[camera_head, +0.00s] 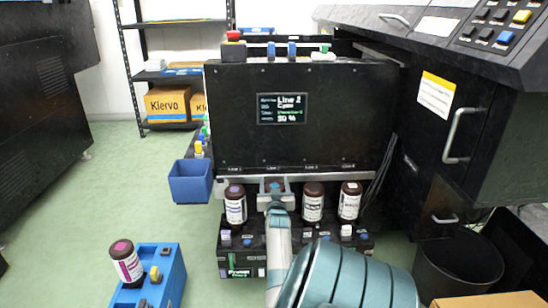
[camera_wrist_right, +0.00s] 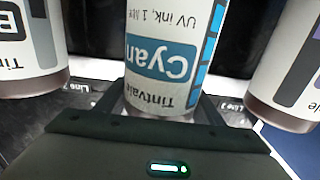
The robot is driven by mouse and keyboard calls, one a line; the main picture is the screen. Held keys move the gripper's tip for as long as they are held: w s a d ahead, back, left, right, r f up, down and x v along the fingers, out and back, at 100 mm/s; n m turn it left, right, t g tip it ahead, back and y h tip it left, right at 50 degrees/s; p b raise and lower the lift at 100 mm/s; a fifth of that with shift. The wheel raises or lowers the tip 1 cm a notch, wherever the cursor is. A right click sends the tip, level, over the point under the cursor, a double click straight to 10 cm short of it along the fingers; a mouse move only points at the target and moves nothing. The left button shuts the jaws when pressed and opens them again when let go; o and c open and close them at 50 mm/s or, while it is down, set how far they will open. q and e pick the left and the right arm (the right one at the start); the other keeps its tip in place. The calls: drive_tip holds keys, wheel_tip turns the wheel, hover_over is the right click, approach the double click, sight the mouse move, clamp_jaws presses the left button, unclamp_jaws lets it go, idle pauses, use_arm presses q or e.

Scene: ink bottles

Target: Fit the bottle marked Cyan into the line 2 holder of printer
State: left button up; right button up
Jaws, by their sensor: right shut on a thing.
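The Cyan bottle (camera_wrist_right: 165,60) fills the middle of the right wrist view. Its white label with a blue Cyan band appears upside down there. My right gripper (camera_wrist_right: 160,108) is shut on its body. In the head view this gripper (camera_head: 276,192) is at the printer (camera_head: 330,130) front, in the row of bottles, second place from the left. The gripper and arm hide most of the Cyan bottle there. The line 2 holder is hidden behind them, so I cannot tell whether the bottle is seated. The printer screen (camera_head: 281,108) reads Line 2, Cyan. My left gripper is not in view.
Brown-capped bottles stand close on both sides: one at left (camera_head: 235,205), two at right (camera_head: 313,202) (camera_head: 350,202). A blue carrier (camera_head: 170,275) with a magenta-marked bottle (camera_head: 126,262) is at lower left. A blue bin (camera_head: 190,182) hangs beside the printer. A black waste bin (camera_head: 455,265) stands right.

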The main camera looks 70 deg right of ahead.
drive_tip(key=shift+f, duration=0.35)
idle(0.4)
drive_tip(key=o, duration=2)
drive_tip(key=shift+c, duration=0.2)
drive_tip(key=shift+f, duration=0.15)
